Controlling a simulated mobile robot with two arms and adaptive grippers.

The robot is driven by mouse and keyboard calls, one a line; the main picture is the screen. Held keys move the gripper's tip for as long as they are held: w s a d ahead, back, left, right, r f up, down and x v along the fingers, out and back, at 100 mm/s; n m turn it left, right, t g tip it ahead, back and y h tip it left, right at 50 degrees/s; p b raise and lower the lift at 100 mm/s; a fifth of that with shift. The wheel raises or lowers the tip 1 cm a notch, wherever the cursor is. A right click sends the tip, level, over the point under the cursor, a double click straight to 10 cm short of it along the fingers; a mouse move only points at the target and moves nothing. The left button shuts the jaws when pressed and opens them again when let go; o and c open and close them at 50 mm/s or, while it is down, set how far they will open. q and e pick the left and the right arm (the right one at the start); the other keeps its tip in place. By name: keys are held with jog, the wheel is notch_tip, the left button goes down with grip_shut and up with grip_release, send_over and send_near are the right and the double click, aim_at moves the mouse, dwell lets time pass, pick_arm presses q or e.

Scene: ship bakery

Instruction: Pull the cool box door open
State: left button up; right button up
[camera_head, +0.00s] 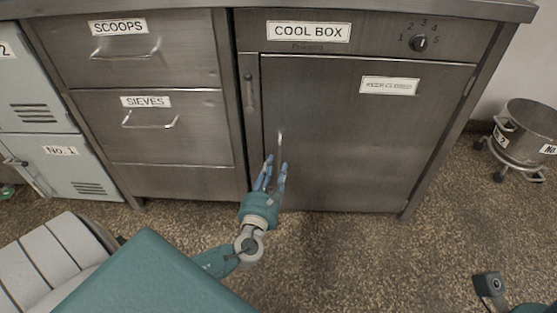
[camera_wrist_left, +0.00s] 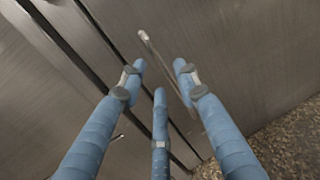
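The cool box door (camera_head: 355,140) is a grey metal panel under the COOL BOX label (camera_head: 308,32). It looks shut, flush in its frame. A thin vertical bar handle (camera_head: 280,140) stands near its left edge; its lower part is hidden behind my fingers. My left gripper (camera_head: 275,166) is open in front of the handle, with blue fingers pointing up toward it. In the left wrist view the handle (camera_wrist_left: 152,47) runs between the spread fingers of the gripper (camera_wrist_left: 158,72). I cannot tell whether any finger touches it. My right gripper is not in view.
Drawers labelled SCOOPS (camera_head: 118,27) and SIEVES (camera_head: 146,101) are left of the cool box. Pale lockers (camera_head: 60,150) stand at far left. A metal pot on a wheeled stand (camera_head: 525,130) is at right. The speckled floor (camera_head: 390,250) before the door is clear.

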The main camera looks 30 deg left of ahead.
pick_arm(q)
jog(key=b+x, duration=0.1)
jog(key=x, duration=0.4)
jog(key=shift+w+a, duration=0.2)
jog(key=shift+w, duration=0.1)
grip_shut()
